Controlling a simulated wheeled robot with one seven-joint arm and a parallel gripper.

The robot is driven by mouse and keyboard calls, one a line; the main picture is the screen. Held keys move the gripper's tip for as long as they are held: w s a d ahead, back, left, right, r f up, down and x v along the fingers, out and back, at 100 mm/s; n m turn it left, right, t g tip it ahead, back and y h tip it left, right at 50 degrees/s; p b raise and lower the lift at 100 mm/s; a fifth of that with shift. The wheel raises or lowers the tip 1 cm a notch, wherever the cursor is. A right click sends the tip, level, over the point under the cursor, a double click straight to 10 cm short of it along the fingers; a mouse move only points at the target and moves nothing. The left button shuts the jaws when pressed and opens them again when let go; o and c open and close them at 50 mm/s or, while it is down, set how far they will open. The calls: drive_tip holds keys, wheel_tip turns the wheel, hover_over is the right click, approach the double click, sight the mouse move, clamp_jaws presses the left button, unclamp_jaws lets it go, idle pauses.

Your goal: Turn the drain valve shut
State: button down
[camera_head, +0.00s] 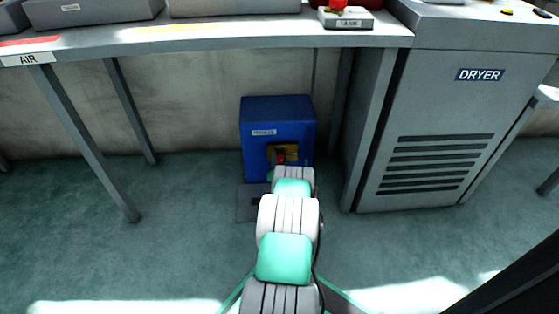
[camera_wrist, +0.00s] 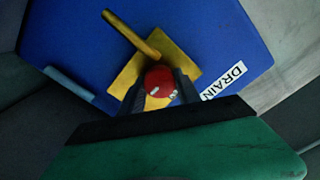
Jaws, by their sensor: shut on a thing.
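A blue box (camera_head: 265,115) stands on the floor under the bench in the head view; it also fills much of the wrist view (camera_wrist: 75,50). On its face is a yellow plate (camera_wrist: 187,62) with a yellow bar (camera_wrist: 130,33) slanting to the upper left, beside a white DRAIN label (camera_wrist: 223,81). The drain valve's round red knob (camera_wrist: 159,82) sits in front of the plate. My gripper (camera_wrist: 160,90) has its dark fingers on either side of the red knob, shut on it. In the head view my arm hides most of the gripper and the valve's lower part.
The grey bench (camera_head: 220,39) spans above the box, with slanted legs (camera_head: 95,145) to the left. A grey DRYER cabinet (camera_head: 440,130) stands close on the right. A dark plate (camera_head: 250,204) lies on the floor before the box. The floor to the left is clear.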

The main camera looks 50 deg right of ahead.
drive_tip(key=c, duration=0.9)
unclamp_jaws()
drive_tip(key=shift+o, duration=0.2)
drive_tip(key=p+v, duration=0.3)
drive_tip(key=v, duration=0.4)
drive_tip(key=shift+s+a, duration=0.25)
drive_tip(key=shift+s, duration=0.05)
drive_tip(key=shift+o, duration=0.6)
drive_tip(key=shift+o, duration=0.7)
drive_tip(key=shift+p, duration=0.3)
